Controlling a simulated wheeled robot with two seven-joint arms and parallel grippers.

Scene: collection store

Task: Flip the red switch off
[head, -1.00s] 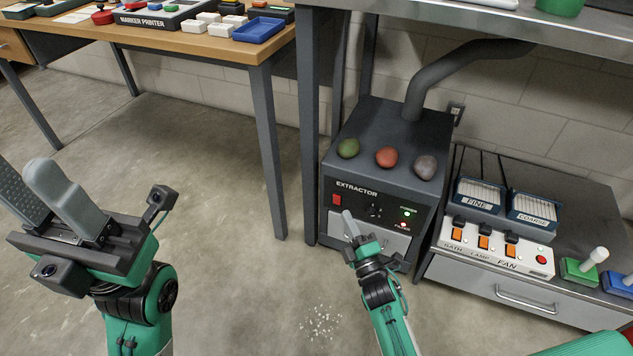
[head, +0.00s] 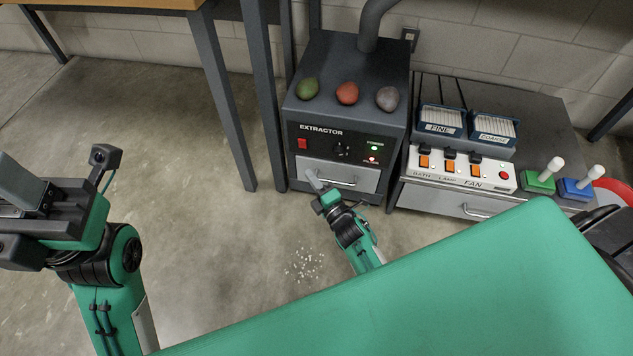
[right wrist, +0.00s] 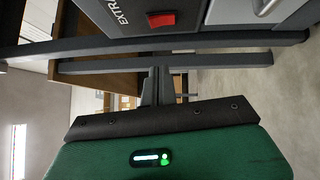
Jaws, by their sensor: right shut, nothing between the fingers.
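The red switch (head: 302,143) is a small rocker on the left of the dark extractor's (head: 320,157) front panel. It also shows large at the top of the right wrist view (right wrist: 161,19). Which way it is tipped is hard to tell. A green lamp and a red lamp glow on the panel's right side. My right gripper (head: 313,180) is shut and empty, its tip below the switch, in front of the light drawer, apart from the switch in the picture. My left gripper (head: 22,185) is at the left edge, partly cut off, far from the extractor.
Three egg-shaped stones, one green (head: 307,88), lie on the extractor. To its right, a white switch panel (head: 462,172) has orange rockers and a red button (head: 503,175). A table leg (head: 228,110) stands at left. Pale crumbs (head: 304,264) lie on the floor.

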